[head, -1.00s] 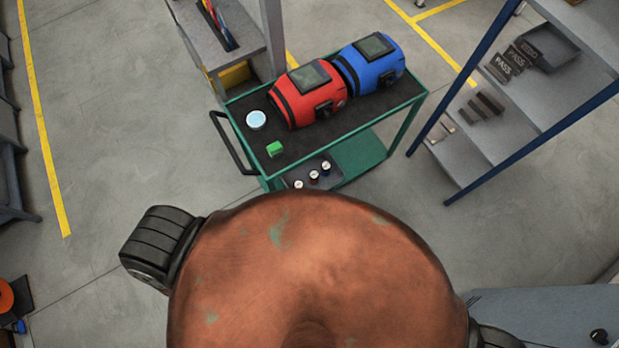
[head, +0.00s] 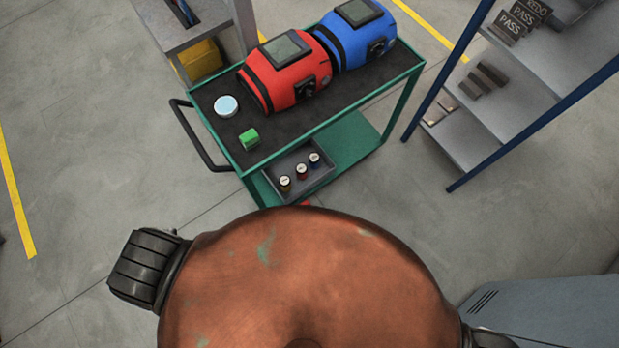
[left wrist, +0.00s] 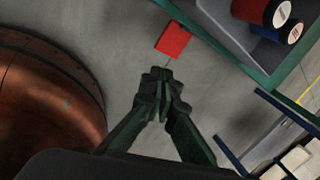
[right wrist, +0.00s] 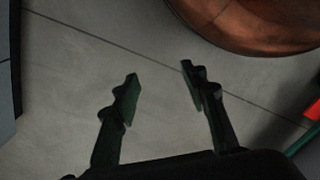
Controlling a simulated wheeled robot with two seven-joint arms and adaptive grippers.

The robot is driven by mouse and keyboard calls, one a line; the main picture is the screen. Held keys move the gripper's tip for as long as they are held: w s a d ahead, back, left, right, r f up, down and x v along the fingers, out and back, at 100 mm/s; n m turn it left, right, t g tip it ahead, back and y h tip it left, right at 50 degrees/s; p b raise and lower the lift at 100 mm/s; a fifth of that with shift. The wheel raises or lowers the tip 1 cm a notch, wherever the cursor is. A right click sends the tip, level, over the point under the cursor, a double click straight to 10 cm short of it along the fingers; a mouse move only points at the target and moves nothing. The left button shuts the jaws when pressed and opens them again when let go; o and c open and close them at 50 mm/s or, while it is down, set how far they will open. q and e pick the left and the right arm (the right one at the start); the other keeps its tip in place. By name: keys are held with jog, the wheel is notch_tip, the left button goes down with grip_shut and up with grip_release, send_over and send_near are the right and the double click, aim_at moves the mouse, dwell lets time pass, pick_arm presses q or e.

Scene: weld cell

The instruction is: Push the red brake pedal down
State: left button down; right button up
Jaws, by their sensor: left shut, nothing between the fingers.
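The red brake pedal (left wrist: 173,40) shows in the left wrist view as a flat red square low beside the green cart. In the head view only a red sliver (head: 304,204) shows at the cart's near bottom edge, above my copper body. My left gripper (left wrist: 160,84) is shut and empty. In its view its fingertips lie just below the pedal, apparently not touching it; the height gap is unclear. My right gripper (right wrist: 160,72) is open and empty above bare floor. A red patch (right wrist: 313,110) at its view's right edge may be the pedal. Neither gripper shows in the head view.
The green cart (head: 345,110) carries a red welder (head: 285,85), a blue welder (head: 352,38), a green block (head: 249,139) and a round pale tin (head: 226,106). A grey tray (head: 325,178) with several small cans sits on its lower shelf. A blue-framed rack (head: 465,140) stands right.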

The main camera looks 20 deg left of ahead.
pick_arm(q)
jog(key=w+d+f+m+g+b, duration=0.1)
jog(key=w+f+m+b, duration=0.1)
jog(key=b, duration=0.4)
jog(key=w+d+f+m+g+y+b, duration=0.1)
jog(key=w+d+f+m+b, duration=0.1)
jog(key=b, duration=0.4)
jog(key=w+d+f+m+g+y+b, duration=0.1)
jog(key=w+d+f+m+b, duration=0.1)
jog(key=w+f+m+b, duration=0.2)
jog(key=shift+d+f+m+b, duration=0.1)
jog(key=shift+f+m+b, duration=0.3)
jog(key=shift+m+b, duration=0.85)
jog(key=shift+b, duration=0.35)
jog(key=shift+r, duration=0.25)
pick_arm(e)
jog(key=shift+g, duration=0.3)
jog(key=r, duration=0.3)
jog(key=s+d+r, duration=0.1)
jog(key=r, duration=0.1)
jog(key=shift+d, duration=0.1)
pick_arm(q)
jog(key=shift+f, duration=0.15)
pick_arm(e)
jog(key=shift+r, duration=0.15)
